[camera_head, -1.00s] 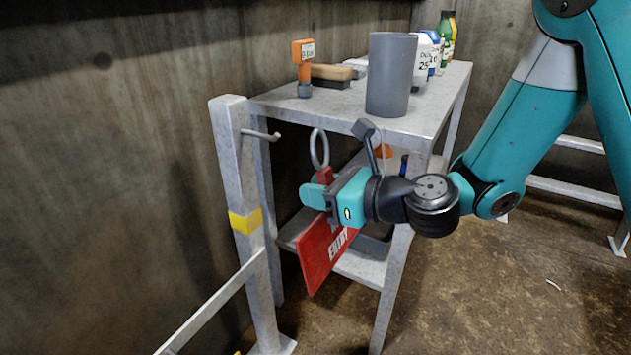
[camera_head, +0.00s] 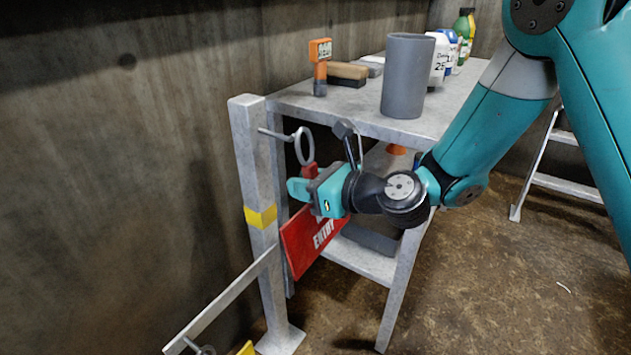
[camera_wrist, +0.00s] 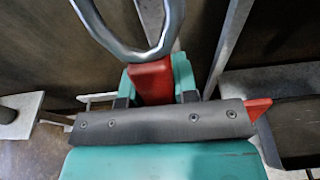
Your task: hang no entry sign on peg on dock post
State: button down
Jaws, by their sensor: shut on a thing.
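The red no entry sign (camera_head: 312,240) hangs below my gripper (camera_head: 306,183), its white lettering partly showing. My gripper is shut on the sign's red neck, just under its grey metal ring (camera_head: 304,160). The wrist view shows the red neck (camera_wrist: 152,82) between the teal fingers, with the ring (camera_wrist: 104,36) above it. The dock post (camera_head: 252,170) is a grey upright with a yellow band. Its peg (camera_head: 273,134) sticks out to the right near the top. The peg's tip meets the ring in the picture; I cannot tell whether it passes through.
A grey metal shelf (camera_head: 330,116) stands right behind the post, close to the gripper. It holds a grey cylinder (camera_head: 407,80), an orange-headed tool (camera_head: 320,60), a brush (camera_head: 346,73) and bottles. A sloping rail (camera_head: 225,298) joins the post low down.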

jog(key=shift+p+x, duration=1.35)
jog(key=shift+x, duration=1)
jog(key=shift+f, duration=0.15)
jog(key=c, duration=0.8)
grip_release()
